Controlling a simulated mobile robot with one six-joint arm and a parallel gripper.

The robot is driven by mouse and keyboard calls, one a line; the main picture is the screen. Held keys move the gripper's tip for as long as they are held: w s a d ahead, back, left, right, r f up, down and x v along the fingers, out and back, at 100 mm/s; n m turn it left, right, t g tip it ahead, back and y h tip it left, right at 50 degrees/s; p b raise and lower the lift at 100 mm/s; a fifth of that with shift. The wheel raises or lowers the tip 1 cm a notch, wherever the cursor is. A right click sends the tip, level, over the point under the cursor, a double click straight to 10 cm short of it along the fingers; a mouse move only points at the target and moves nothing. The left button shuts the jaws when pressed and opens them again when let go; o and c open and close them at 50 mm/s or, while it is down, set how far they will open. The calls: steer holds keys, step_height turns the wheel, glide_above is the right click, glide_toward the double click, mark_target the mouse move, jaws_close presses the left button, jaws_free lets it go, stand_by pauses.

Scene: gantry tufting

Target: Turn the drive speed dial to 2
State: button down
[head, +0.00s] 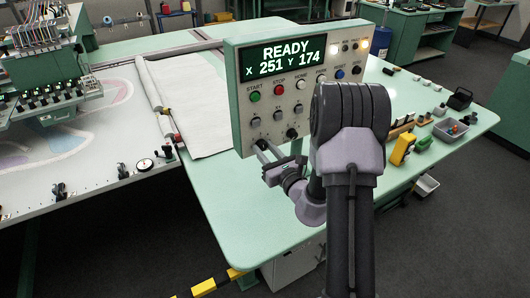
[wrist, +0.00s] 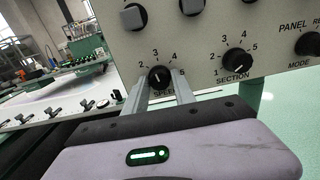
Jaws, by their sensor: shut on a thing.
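The speed dial (wrist: 160,76) is a round black knob on the pale control panel (wrist: 220,30), labelled SPEED, with numbers around it. In the wrist view, 2, 3, 4 and 5 show; 1 seems hidden by a finger. Its white mark seems to point up and left, but I cannot read the exact setting. My gripper (wrist: 165,92) is shut on this dial, one finger on each side. In the head view, my gripper (head: 262,147) reaches the lower left of the panel (head: 240,100), and the dial is mostly hidden there.
A SECTION dial (wrist: 234,62) is just right of my fingers, and a MODE dial (wrist: 308,44) is farther right. Square buttons (wrist: 134,16) sit above. The display (head: 285,57) reads READY X 251 Y 174. A yellow tool (head: 403,149) and several small items lie on the green table.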

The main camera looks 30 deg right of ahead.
steer(key=n+b, duration=0.3)
steer(key=n, duration=0.1)
steer(key=shift+f, duration=0.15)
steer(key=shift+n+b, duration=1.5)
steer(key=shift+n, duration=0.4)
steer(key=c, duration=1)
jaws_free()
steer(key=shift+c, duration=0.2)
steer(key=shift+r, duration=0.2)
